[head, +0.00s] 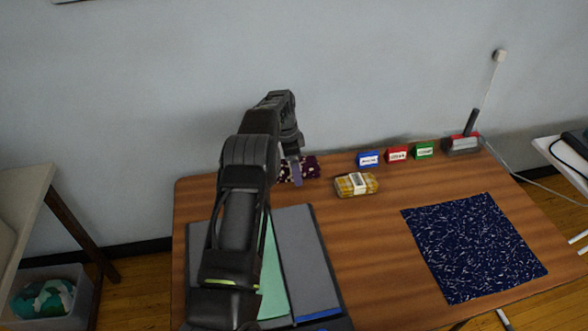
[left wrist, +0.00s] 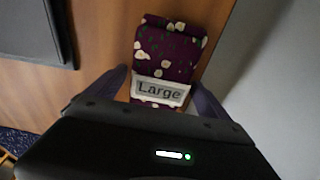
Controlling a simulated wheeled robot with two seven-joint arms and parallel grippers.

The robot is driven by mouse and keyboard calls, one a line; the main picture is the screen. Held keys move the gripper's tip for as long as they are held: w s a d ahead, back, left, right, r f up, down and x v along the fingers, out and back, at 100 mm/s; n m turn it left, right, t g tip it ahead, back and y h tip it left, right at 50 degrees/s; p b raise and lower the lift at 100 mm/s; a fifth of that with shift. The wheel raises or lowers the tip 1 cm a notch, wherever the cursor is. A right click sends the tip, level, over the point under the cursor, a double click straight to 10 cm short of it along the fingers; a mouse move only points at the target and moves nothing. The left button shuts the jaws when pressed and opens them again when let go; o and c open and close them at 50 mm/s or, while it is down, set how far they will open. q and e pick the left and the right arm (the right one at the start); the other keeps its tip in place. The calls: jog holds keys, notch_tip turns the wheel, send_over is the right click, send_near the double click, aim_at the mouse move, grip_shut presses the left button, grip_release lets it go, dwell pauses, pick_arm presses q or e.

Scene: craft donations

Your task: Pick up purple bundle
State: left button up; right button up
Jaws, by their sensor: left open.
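The purple bundle (left wrist: 168,50) is dark purple fabric with pale flowers and a white label reading "Large". In the left wrist view it lies on the wooden table between the fingers of my left gripper (left wrist: 160,90). The fingers are open, one on each side of it; whether they touch it I cannot tell. In the head view the bundle (head: 309,167) is at the back left of the table, partly hidden by my left gripper (head: 293,172). My right gripper is not in view.
A yellow bundle (head: 357,184) lies right of the purple one. Blue (head: 368,159), red (head: 397,154) and green (head: 423,151) labelled blocks stand along the back. A dark blue speckled cloth (head: 474,246) lies at right. A grey board (head: 308,255) lies at front left. The wall is close behind.

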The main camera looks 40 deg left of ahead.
pick_arm(q)
jog(key=shift+c, duration=0.2)
jog(key=c, duration=1.5)
jog(key=shift+c, duration=0.2)
notch_tip(320, 180, up, 10)
jog(key=p, duration=0.4)
jog(key=shift+p, duration=0.3)
